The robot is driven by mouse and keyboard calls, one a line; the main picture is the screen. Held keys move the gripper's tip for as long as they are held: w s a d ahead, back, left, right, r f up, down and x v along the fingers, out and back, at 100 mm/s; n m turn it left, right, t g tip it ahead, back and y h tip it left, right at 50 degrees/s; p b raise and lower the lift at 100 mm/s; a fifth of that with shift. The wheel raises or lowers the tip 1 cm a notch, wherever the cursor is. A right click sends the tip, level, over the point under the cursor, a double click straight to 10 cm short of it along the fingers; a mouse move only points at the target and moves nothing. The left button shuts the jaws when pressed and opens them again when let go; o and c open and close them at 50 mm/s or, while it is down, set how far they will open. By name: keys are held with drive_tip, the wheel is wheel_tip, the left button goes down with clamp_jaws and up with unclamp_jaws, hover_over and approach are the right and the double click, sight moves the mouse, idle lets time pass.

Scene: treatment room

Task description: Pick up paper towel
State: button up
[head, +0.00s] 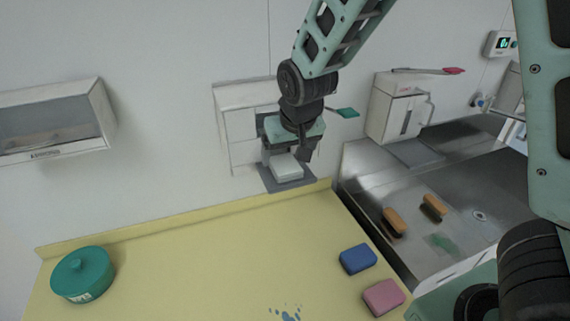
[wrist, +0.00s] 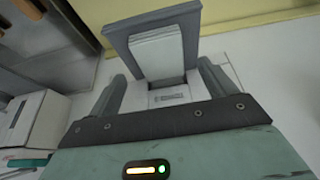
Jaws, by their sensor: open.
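The paper towel is a white folded stack (head: 287,168) in the dark grey lower tray of the wall dispenser (head: 235,122). In the wrist view the white stack (wrist: 157,53) stands out from the dispenser, framed by its grey tray (wrist: 119,38). My gripper (head: 287,154) is in front of the dispenser, just above the stack in the head view. In the wrist view my gripper's two dark fingers (wrist: 163,84) are spread apart, one on each side of the stack's line, with nothing held between them. My gripper hides part of the dispenser in the head view.
A yellow counter (head: 190,255) lies below, with a teal round container (head: 82,274), a blue sponge (head: 358,259) and a pink sponge (head: 384,297). A metal sink (head: 440,190) with two brushes is at the right. A white wall dispenser (head: 398,105) hangs above it.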

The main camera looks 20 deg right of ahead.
sight(285, 163)
drive_tip(key=shift+p+x, duration=0.45)
drive_tip(key=shift+x, duration=1.3)
drive_tip(key=c, duration=1)
drive_tip(key=shift+c, duration=0.2)
wheel_tip(285, 163, up, 9)
drive_tip(key=shift+a+f+b, duration=0.1)
drive_tip(key=shift+f+b, duration=0.05)
drive_tip(key=shift+b, duration=1.1)
drive_tip(key=shift+r, duration=0.7)
drive_tip(key=shift+o, duration=0.3)
